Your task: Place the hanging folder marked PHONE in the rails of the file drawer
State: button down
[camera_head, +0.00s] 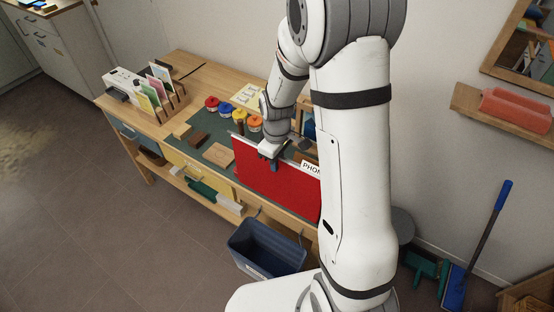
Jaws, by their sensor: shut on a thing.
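A red hanging folder (272,188) with a white tab reading "PHON", the rest hidden by my arm, hangs upright at the front edge of the desk. My gripper (271,162) is shut on its top edge, left of the tab. My arm covers the folder's right side. I cannot make out the file drawer's rails; my arm and the folder hide much of the desk's right end.
The wooden desk (192,77) carries a green mat (218,129), several lidded jars, wooden blocks and a card rack (165,105). A dark blue bin (262,258) stands on the floor below the folder. Open floor lies at left.

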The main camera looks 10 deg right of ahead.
jog(key=shift+f, duration=0.2)
jog(key=c, duration=1.8)
grip_release()
jog(key=shift+f, duration=0.1)
jog(key=o, duration=0.4)
jog(key=shift+o, duration=0.2)
